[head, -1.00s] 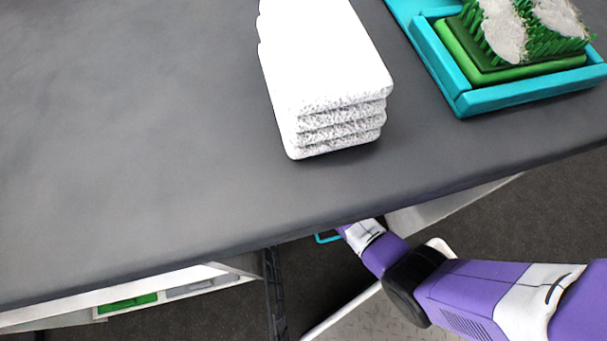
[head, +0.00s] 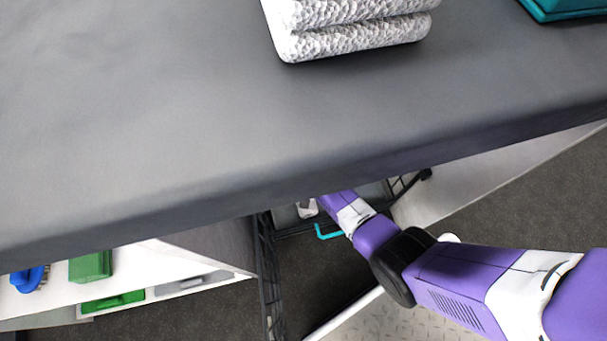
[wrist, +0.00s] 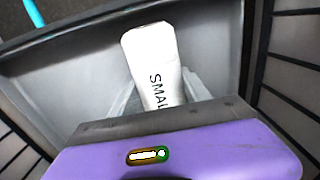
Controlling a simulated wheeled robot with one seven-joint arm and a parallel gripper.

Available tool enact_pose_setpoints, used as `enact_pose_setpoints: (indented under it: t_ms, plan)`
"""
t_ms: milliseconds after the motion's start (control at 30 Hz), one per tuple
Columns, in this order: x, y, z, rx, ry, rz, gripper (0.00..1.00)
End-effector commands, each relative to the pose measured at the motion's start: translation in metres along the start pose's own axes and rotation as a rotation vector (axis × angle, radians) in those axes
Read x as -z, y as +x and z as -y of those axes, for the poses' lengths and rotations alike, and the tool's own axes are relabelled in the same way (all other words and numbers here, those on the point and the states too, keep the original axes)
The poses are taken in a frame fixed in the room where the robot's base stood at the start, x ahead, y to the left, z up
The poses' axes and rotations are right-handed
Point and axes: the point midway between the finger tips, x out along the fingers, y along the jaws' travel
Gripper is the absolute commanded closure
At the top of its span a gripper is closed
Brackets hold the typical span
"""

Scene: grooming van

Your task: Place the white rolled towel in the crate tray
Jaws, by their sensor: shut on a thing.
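The white rolled towel (wrist: 150,48), marked with dark letters reading "SMAL", shows in the wrist view between the grey fingers of my gripper (wrist: 160,92). My gripper is shut on it. Beyond and around the towel is the grey crate tray (wrist: 75,70) with a raised rim. The towel is over the tray, but I cannot tell whether it touches the floor of it. In the head view my arm reaches under the table edge into the dark wire crate (head: 268,275).
The grey tabletop (head: 150,120) overhangs the crate. Folded white towels (head: 355,35) and a teal tray (head: 575,10) sit on it. A cyan bar (head: 328,234) shows by my arm. At lower left, a white shelf holds a green block (head: 90,266) and a blue brush (head: 28,279).

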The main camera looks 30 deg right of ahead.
Motion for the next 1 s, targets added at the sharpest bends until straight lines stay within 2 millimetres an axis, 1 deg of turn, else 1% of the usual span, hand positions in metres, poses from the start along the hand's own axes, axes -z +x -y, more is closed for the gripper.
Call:
enact_pose_setpoints:
  t_ms: [167, 300, 333, 400, 433, 767, 867, 1000]
  plan:
    - [0.0, -0.002, 0.0, 0.0, 0.0, 0.0, 0.95]
    - [0.0, 0.003, 0.0, 0.0, 0.0, 0.0, 0.95]
    - [0.0, 0.002, 0.0, 0.0, 0.0, 0.0, 0.39]
    - [0.0, 0.002, 0.0, 0.0, 0.0, 0.0, 0.25]
    - [0.0, 0.002, 0.0, 0.0, 0.0, 0.0, 0.23]
    - [0.0, -0.001, 0.0, 0.0, 0.0, 0.0, 0.23]
    - [0.0, -0.01, 0.0, 0.0, 0.0, 0.0, 0.23]
    - [0.0, -0.032, 0.0, 0.0, 0.0, -0.001, 0.23]
